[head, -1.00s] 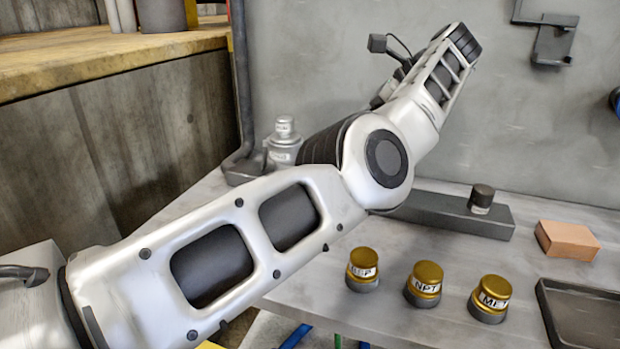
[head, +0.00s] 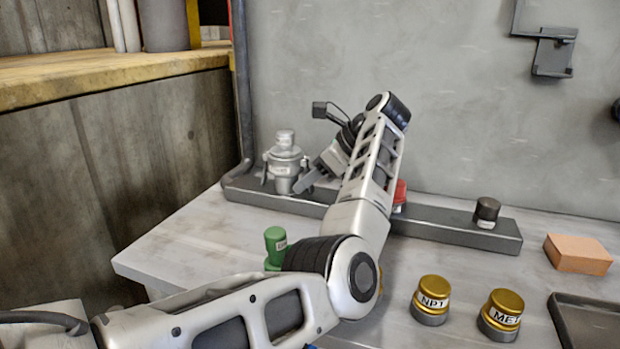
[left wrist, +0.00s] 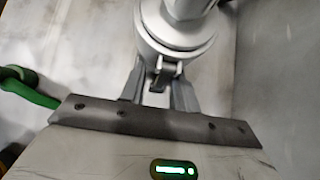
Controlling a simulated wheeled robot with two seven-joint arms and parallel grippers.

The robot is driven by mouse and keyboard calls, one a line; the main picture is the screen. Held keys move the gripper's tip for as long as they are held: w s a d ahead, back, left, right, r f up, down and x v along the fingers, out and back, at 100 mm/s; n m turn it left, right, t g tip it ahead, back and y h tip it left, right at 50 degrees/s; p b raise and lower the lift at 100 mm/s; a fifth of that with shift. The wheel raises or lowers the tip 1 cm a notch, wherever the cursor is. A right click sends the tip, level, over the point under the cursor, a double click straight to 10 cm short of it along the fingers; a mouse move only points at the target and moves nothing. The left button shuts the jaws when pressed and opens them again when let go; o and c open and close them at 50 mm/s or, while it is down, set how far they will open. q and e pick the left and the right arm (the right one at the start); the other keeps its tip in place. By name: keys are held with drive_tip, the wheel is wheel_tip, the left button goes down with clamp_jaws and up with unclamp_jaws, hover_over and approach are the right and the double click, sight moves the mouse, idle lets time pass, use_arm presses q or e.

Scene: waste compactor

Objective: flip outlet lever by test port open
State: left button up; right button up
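A silver metal coupling (head: 284,168) with small side arms stands at the far left end of a dark bar on the bench. It also shows at the top of the left wrist view (left wrist: 178,38), with a small metal tab (left wrist: 160,75) on its near side. My left gripper (head: 306,184) is just right of the coupling. In the left wrist view its two fingers (left wrist: 159,92) stand apart, with the tab between their tips; I cannot tell if they touch it. I cannot tell which part is the outlet lever or the test port. My right gripper is out of view.
A green capped fitting (head: 275,246) and a red part (head: 400,194) are partly hidden by my left arm. The dark bar (head: 460,232) carries a dark knob (head: 487,212). Gold caps (head: 433,300), an orange block (head: 577,254) and a tray (head: 592,322) are to the right.

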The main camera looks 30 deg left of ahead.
use_arm(q)
clamp_jaws()
